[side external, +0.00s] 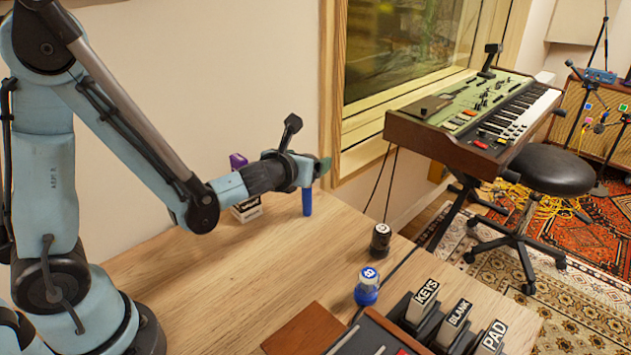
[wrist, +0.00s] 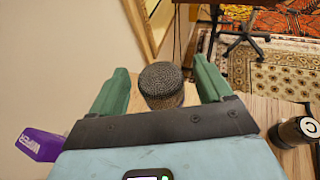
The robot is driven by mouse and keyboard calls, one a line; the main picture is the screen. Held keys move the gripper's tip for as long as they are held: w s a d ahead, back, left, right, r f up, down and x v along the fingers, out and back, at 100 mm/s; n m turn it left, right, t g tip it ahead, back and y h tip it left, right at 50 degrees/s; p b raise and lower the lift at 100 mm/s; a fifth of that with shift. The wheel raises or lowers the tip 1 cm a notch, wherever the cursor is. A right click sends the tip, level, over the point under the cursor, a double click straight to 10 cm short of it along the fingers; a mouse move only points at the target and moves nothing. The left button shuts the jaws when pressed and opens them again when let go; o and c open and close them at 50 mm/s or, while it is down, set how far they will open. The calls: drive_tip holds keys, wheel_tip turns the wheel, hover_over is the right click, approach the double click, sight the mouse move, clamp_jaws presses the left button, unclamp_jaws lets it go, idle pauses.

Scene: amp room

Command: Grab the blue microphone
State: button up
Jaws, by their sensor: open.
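The blue microphone (side external: 307,203) stands upright near the back edge of the wooden table in the side view. Only its blue lower body shows there; its top is hidden by my gripper (side external: 322,168). In the wrist view, a dark mesh microphone head (wrist: 161,85) lies between the two green fingers of my gripper (wrist: 160,72). The fingers are open, one on each side of the head, with a visible gap on both sides. The blue body is hidden in the wrist view.
A purple object (side external: 238,161) and a small black-and-white box (side external: 247,208) are behind my wrist. Labelled blocks (side external: 455,322) sit at the front right. The table's middle is clear.

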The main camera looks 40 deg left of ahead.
drive_tip(key=shift+x, duration=1.2)
clamp_jaws()
